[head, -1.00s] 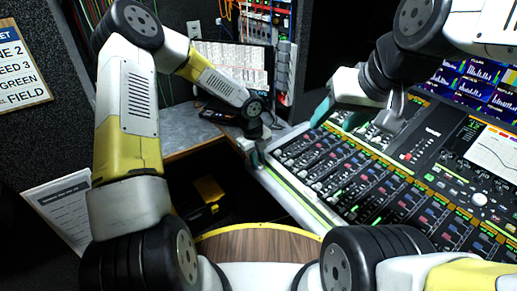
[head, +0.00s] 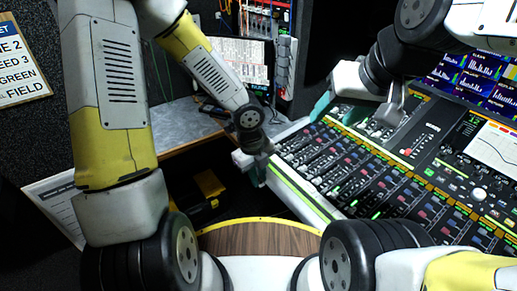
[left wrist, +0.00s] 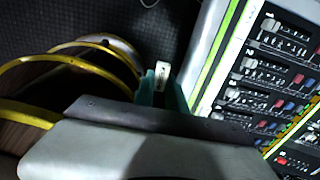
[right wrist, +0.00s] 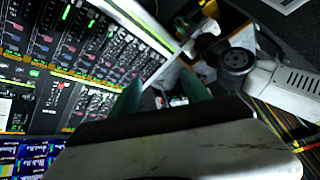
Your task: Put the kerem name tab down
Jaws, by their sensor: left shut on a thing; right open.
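My left gripper (head: 257,174) is at the near left edge of the mixing console in the head view. In the left wrist view its teal fingers (left wrist: 162,88) are shut on a small white tab, the kerem name tab (left wrist: 162,70), whose lettering is too small to read. The tab is held beside the console's green-striped edge, with dark floor showing behind it. My right gripper (head: 338,110) is open over the console's far left part. It also shows in the right wrist view (right wrist: 163,92), with nothing between its fingers.
The mixing console (head: 375,170) fills the right side. A grey desk (head: 178,125) with papers stands at the back left. Between them is a dark gap with a black and yellow box (head: 208,188) on the floor. A white sheet (head: 58,205) hangs at the left.

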